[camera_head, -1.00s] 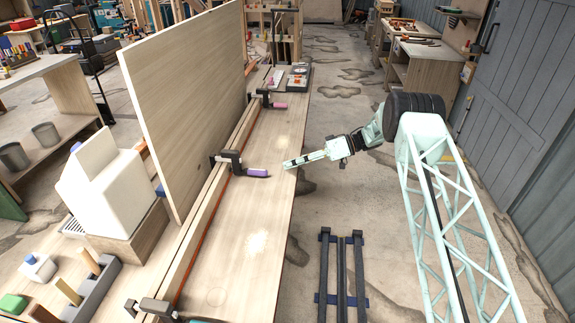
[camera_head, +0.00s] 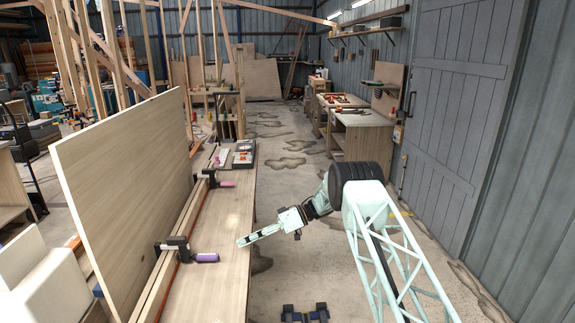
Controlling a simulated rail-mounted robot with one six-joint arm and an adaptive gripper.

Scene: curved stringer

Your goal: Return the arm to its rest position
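My gripper (camera_head: 241,242) is at the end of my pale green arm, at the middle of the view. It points left, and its tip shows over or close to the right edge of the long wooden workbench (camera_head: 215,285). Nothing shows held in it. The fingers are too small and seen too much from the side to tell open from shut. My arm is bent at the dark joint, over the concrete floor right of the bench.
A tall wooden panel (camera_head: 130,190) stands along the bench. Clamps with purple handles (camera_head: 205,257) grip a long strip beside it. A grey door (camera_head: 455,120) and wall are at right. Wooden cabinets (camera_head: 362,135) stand at the back. The floor aisle (camera_head: 300,185) between is mostly clear.

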